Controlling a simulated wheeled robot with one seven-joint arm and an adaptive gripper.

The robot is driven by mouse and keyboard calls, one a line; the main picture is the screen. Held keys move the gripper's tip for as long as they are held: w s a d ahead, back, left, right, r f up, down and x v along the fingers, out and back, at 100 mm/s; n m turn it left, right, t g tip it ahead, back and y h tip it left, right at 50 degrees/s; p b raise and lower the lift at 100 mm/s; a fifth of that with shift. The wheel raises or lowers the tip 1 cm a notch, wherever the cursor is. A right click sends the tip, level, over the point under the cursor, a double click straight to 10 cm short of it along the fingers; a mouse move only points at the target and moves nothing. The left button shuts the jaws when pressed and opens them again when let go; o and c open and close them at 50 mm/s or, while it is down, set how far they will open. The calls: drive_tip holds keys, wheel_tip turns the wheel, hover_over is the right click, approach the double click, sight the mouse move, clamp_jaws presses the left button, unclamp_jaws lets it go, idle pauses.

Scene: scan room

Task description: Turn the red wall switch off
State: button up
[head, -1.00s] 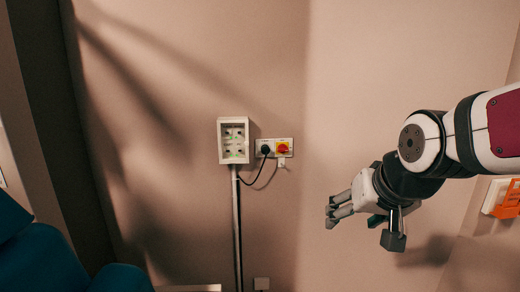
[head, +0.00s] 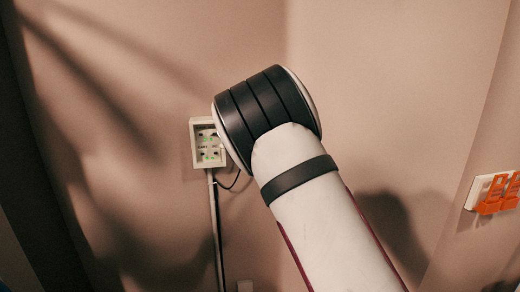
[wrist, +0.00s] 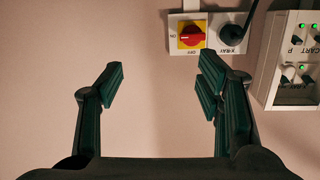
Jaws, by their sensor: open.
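The red wall switch (wrist: 191,37) is a red rotary knob on a yellow square, on a white wall plate (wrist: 221,20). In the wrist view it sits at the top, upside down, with "ON" printed to its left and "OFF" below it. My gripper (wrist: 158,80) is open and empty in the wrist view, its dark green fingers apart. The switch lies beyond the fingertips, towards the right finger, and nothing touches it. In the head view my arm hides the switch and the gripper.
A white box with small toggles and green lights (head: 208,143) is beside the switch plate; it also shows in the wrist view (wrist: 290,60). A black plug (wrist: 234,35) with a cable is close to the knob. An orange-fronted wall fitting (head: 493,194) is at the right.

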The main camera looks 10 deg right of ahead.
drive_tip(key=w+a, duration=0.1)
drive_tip(key=w, duration=0.4)
drive_tip(key=w+a+n+t+y, duration=0.1)
drive_tip(key=w, duration=0.5)
drive_tip(key=w+a+f+n+y+b, duration=0.1)
drive_tip(key=w, duration=0.5)
drive_tip(key=shift+a+t, duration=0.3)
drive_tip(key=shift+a, duration=0.1)
drive_tip(key=c, duration=1.2)
